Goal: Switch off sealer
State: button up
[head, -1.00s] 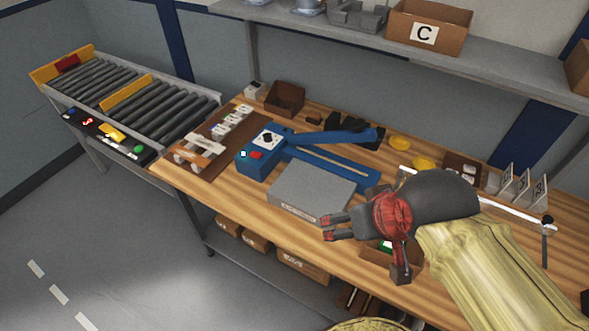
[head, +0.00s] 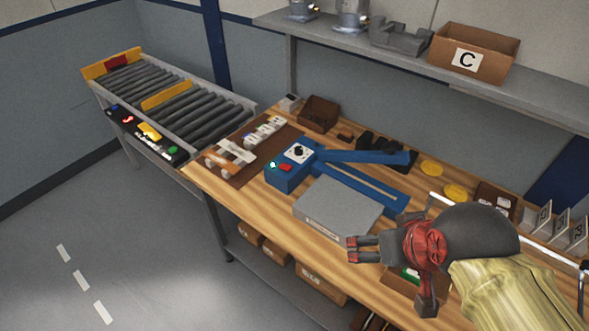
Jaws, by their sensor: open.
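The blue sealer (head: 290,178) stands on the wooden workbench, its long arm (head: 365,157) raised slightly above its base bar (head: 360,188). Its control box has a dial on a white plate (head: 298,152), a red switch (head: 285,168) and a small pale greenish light (head: 272,165) at the left corner. I cannot tell the switch's position. My gripper (head: 390,279) is open and empty, to the right of and nearer than the sealer's control box, apart from it. It partly hides a small box on the bench's front.
A grey block (head: 337,208) lies between my gripper and the sealer. A brown board (head: 240,158) with small parts lies left of the sealer. A roller conveyor (head: 195,115) with a button panel (head: 140,135) stands at left. A shelf with box C (head: 473,53) hangs above.

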aim_at(285, 167)
jog(key=i+j, duration=0.25)
jog(key=j, duration=0.15)
jog(key=i+j+u, duration=0.1)
jog(key=i+j, duration=0.15)
jog(key=j, duration=0.15)
jog(key=i+j, duration=0.3)
jog(key=k+j, duration=0.05)
